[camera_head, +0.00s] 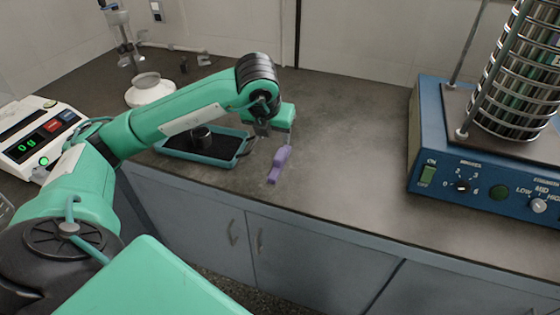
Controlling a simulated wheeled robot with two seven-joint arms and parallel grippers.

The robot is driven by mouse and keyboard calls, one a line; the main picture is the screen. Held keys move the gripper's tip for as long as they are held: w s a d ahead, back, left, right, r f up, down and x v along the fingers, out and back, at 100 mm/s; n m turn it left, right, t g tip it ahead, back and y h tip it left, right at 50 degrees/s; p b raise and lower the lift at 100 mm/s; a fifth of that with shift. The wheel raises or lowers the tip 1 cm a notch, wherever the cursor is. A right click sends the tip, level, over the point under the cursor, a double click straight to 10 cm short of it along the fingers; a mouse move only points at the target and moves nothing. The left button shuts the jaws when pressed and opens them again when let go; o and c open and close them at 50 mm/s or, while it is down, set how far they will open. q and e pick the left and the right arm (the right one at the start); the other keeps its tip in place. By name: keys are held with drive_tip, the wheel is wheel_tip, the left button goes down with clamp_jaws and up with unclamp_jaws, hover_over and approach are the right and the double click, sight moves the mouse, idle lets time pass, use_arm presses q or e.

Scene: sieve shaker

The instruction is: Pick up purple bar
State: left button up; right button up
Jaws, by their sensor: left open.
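The purple bar (280,163) is a small lilac piece on the dark countertop (340,150), close to its front edge in the head view. My left arm reaches in from the left, and my left gripper (268,135) hangs just above and slightly left of the bar. The gripper is open and small in the view; its fingers are partly hidden by the wrist. I cannot tell whether a fingertip touches the bar. My right gripper is not in view.
A blue-green tray (178,153) with a dark round item lies left of the bar. A white device with a display (42,135) stands at the far left. A blue sieve shaker (480,178) stands at the right. The counter between bar and shaker is clear.

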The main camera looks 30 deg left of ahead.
sight(280, 153)
use_arm(q)
drive_tip(key=x, duration=0.8)
drive_tip(key=shift+w+f, duration=0.1)
drive_tip(key=shift+f, duration=0.1)
drive_tip(key=x, duration=0.2)
drive_tip(key=p+x, duration=0.1)
drive_tip(key=x, duration=0.2)
drive_tip(key=shift+w+a+r, duration=0.1)
drive_tip(key=shift+w+a, duration=0.15)
drive_tip(key=shift+w, duration=0.05)
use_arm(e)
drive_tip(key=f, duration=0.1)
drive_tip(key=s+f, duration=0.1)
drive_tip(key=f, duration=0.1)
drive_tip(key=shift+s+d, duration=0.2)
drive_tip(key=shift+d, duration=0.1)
use_arm(q)
drive_tip(key=shift+c, duration=0.4)
clamp_jaws()
